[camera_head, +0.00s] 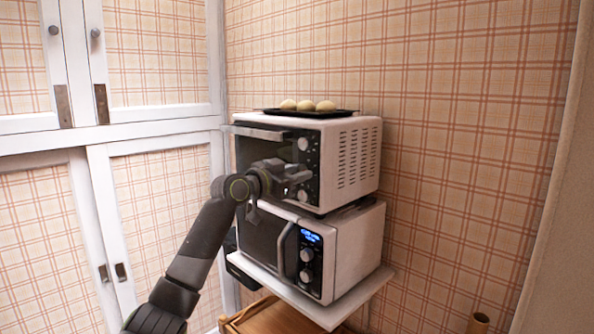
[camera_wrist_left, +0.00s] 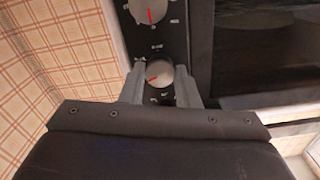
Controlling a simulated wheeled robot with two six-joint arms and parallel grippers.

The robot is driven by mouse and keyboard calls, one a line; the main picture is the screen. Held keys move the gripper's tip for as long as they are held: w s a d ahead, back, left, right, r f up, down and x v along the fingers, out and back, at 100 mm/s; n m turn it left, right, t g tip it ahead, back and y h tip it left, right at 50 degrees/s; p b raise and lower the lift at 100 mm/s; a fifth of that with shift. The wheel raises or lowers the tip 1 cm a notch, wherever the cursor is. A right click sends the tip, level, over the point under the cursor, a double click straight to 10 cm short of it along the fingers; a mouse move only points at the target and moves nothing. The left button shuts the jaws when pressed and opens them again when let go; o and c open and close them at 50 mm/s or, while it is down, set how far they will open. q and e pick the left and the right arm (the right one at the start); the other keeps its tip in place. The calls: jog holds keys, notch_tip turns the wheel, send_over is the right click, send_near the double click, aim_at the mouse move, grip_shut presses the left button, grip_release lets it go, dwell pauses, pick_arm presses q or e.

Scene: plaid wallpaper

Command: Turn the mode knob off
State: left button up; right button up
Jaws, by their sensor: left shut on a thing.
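The white toaster oven (camera_head: 350,157) stands on top of the microwave, with a black control panel at the right of its door. An upper knob (camera_head: 303,143) and a lower knob (camera_head: 303,196) show on the panel; the spot between them is hidden by my left gripper (camera_head: 299,174). In the left wrist view, my left gripper (camera_wrist_left: 164,88) is shut on the mode knob (camera_wrist_left: 159,73), a silver dial with a red mark, one finger on each side. Another dial (camera_wrist_left: 148,10) shows at the top. The small labels are unreadable. My right gripper is not in view.
A black tray (camera_head: 345,113) with three pale buns lies on the oven. The white microwave (camera_head: 352,248) below has a lit blue display and its own knobs, and stands on a white shelf (camera_head: 330,311). White cabinet doors (camera_head: 155,120) are at the left.

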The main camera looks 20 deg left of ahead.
pick_arm(q)
jog(key=shift+d+f+n+p, duration=0.1)
jog(key=shift+n+p, duration=3.65)
jog(key=shift+n, duration=3.15)
jog(key=o, duration=1)
jog(key=shift+c, duration=0.2)
jog(key=shift+s, duration=0.1)
